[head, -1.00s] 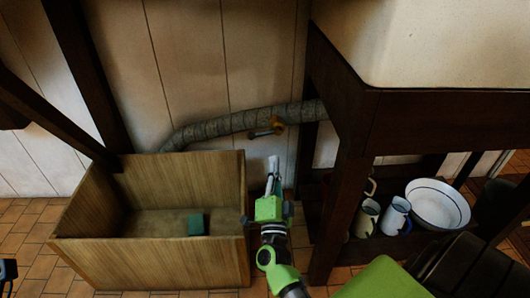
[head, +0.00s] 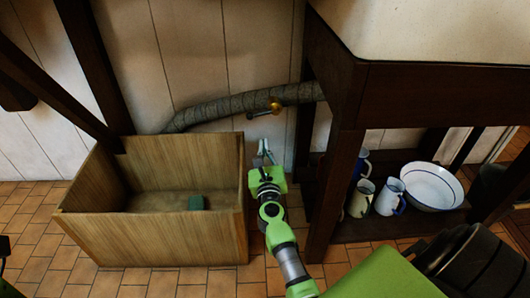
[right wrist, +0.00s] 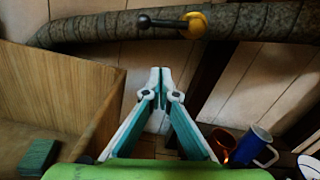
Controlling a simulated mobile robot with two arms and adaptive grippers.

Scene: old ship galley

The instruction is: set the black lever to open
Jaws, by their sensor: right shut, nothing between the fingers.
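The black lever (head: 261,113) sticks out to the left from a brass valve hub (head: 275,104) on a grey wrapped pipe (head: 235,107) along the wall. In the right wrist view the lever (right wrist: 165,21) lies roughly along the pipe, its round knob at the left end and the yellow hub (right wrist: 194,25) at the right. My right gripper (head: 263,152) is below the lever, apart from it. In the right wrist view my right gripper (right wrist: 159,72) is shut and empty, its tips pointing toward the pipe. My left gripper is not in view.
A wooden box (head: 158,240) holding a green block (head: 196,202) stands left of my right gripper. A dark table leg (head: 333,190) stands to its right. Mugs (head: 389,197) and a white basin (head: 432,187) sit on the low shelf beyond.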

